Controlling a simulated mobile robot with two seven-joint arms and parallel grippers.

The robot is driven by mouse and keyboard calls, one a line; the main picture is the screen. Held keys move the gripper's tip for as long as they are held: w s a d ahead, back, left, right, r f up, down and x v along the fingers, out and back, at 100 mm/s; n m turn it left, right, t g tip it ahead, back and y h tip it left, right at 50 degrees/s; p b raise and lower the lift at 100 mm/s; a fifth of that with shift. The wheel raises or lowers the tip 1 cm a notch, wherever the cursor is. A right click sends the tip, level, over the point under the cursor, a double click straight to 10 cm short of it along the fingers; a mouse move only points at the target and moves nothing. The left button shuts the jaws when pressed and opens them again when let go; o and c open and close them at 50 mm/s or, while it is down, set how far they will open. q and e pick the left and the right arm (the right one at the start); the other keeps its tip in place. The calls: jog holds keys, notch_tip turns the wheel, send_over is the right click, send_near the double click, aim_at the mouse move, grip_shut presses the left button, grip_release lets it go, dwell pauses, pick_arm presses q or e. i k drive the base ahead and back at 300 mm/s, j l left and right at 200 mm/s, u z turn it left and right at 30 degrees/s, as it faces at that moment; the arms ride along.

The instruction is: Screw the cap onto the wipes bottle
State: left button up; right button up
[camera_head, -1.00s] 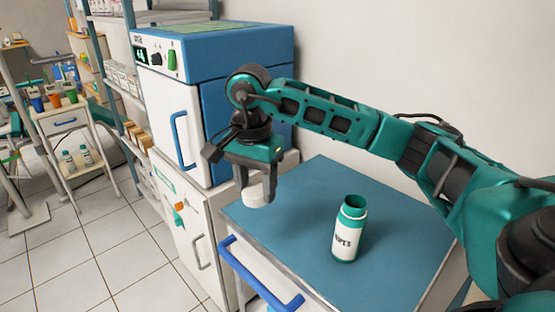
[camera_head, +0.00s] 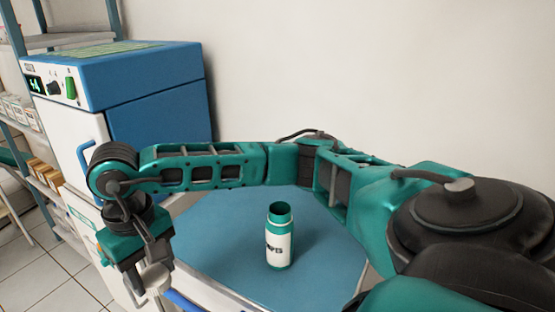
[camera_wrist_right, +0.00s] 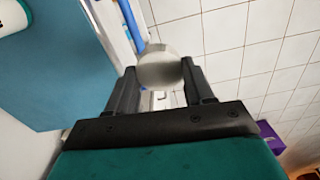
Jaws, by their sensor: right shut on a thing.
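The wipes bottle (camera_head: 279,240) stands upright and uncapped on the blue top of the cabinet, with a green open neck and a white label. Part of it also shows at the upper left corner of the right wrist view (camera_wrist_right: 14,16). My right gripper (camera_head: 146,279) is left of the bottle, near the cabinet's front left edge. It is shut on the white round cap (camera_wrist_right: 162,68), which sits between its fingers; in the head view the cap (camera_head: 156,278) is partly hidden by the fingers. My left gripper is not in view.
The blue cabinet top (camera_head: 230,215) is clear around the bottle. A blue and white machine (camera_head: 150,95) stands at the back left, beside a shelf rack (camera_head: 75,38). A blue handle (camera_head: 180,300) is on the cabinet front. Tiled floor (camera_head: 45,285) lies at the left.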

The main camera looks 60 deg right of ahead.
aim_at(280, 224)
jog(key=z, duration=1.7)
jog(key=k+l, duration=0.05)
